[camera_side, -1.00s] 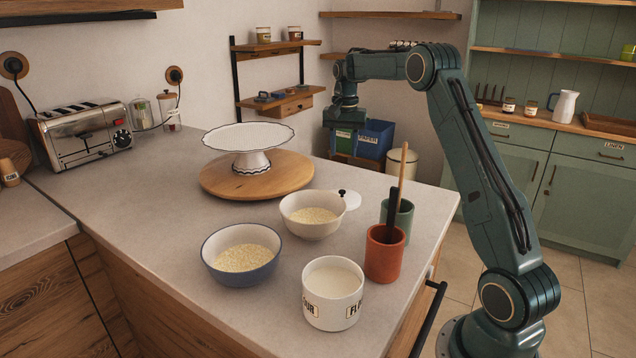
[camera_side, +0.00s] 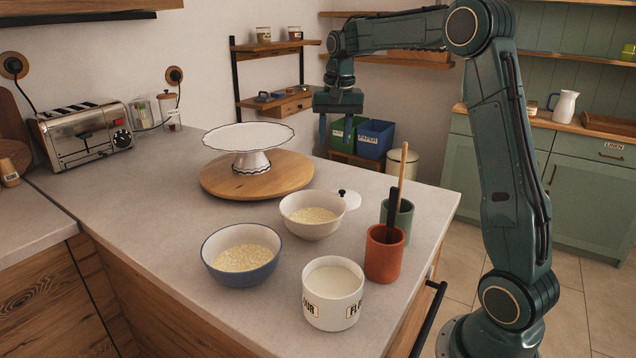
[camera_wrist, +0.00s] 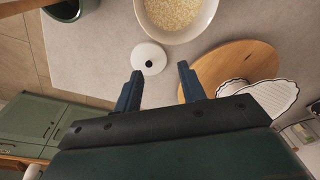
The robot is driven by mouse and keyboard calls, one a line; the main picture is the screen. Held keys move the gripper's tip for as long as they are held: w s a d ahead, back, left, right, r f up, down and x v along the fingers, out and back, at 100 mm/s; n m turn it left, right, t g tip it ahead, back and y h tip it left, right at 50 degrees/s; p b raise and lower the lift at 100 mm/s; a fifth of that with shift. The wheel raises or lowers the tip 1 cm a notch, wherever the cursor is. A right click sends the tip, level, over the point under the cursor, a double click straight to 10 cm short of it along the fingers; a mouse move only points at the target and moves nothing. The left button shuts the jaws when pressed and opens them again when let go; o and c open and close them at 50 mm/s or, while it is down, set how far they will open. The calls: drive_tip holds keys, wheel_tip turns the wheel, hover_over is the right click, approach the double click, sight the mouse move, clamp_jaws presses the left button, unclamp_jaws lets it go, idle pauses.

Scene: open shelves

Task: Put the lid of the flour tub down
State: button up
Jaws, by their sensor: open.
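The flour tub (camera_side: 332,312) stands open at the front of the counter, white with a FLOUR label and pale flour inside. Its lid (camera_side: 350,201), a white disc with a black knob, lies on the counter behind the cream bowl, which partly hides it in the side view. In the wrist view the whole lid (camera_wrist: 148,58) shows just beyond my fingertips, knob up. My gripper (camera_side: 336,146) is open and empty, raised above the far part of the counter, apart from the lid. Its two fingers (camera_wrist: 160,70) are spread in the wrist view.
The cream bowl (camera_side: 312,228) of grain is beside the lid. A blue bowl (camera_side: 235,276), an orange pot (camera_side: 385,264) with utensils and a green pot (camera_side: 402,222) stand nearby. A cake stand (camera_side: 250,163) sits on a round wooden board (camera_side: 222,184). The counter's right edge is close.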

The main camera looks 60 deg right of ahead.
drive_tip(key=s+a+r+n+t, duration=0.1)
drive_tip(key=s+a+r+n, duration=0.15)
drive_tip(key=s+a, duration=0.4)
drive_tip(key=s+a+r+n+t, duration=0.25)
drive_tip(key=s+a, duration=0.25)
drive_tip(key=a, duration=0.3)
drive_tip(key=s+a+f+n, duration=0.2)
drive_tip(key=s+a+f, duration=0.1)
drive_tip(key=s, duration=0.4)
drive_tip(key=s+a+f+n+t, duration=0.1)
drive_tip(key=s+a+f+n, duration=0.2)
drive_tip(key=s, duration=0.3)
drive_tip(key=shift+s+a+y, duration=0.3)
drive_tip(key=shift+s+a, duration=0.1)
drive_tip(key=shift+a, duration=0.2)
